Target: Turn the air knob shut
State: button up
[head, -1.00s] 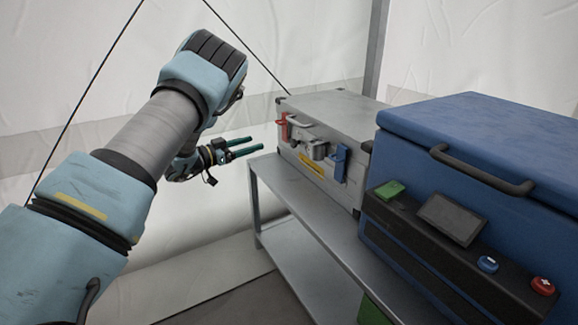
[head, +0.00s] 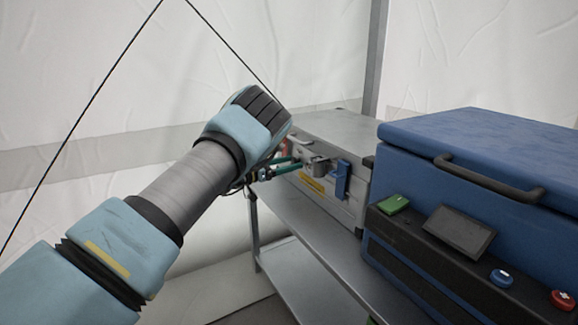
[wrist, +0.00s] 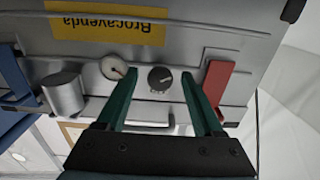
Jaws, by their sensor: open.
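The black round knob (wrist: 160,77) with a pale pointer mark sits on the front of a silver case (head: 335,130). Small lettering beside it is too small to read. In the wrist view, my gripper (wrist: 157,76) is open, its two green fingers on either side of the knob with gaps between them and it. I cannot tell how far the fingertips are from the panel. In the head view, my gripper (head: 283,164) is at the case front, and my arm hides the knob.
A round gauge (wrist: 114,67) is beside the knob. A red latch (wrist: 217,80), a metal cylinder (wrist: 64,92) and a blue latch (head: 342,180) are also on the case front. The case stands on a metal shelf (head: 300,225). A blue cooler (head: 480,140) stands at right.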

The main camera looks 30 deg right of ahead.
grip_shut()
dwell(0.6)
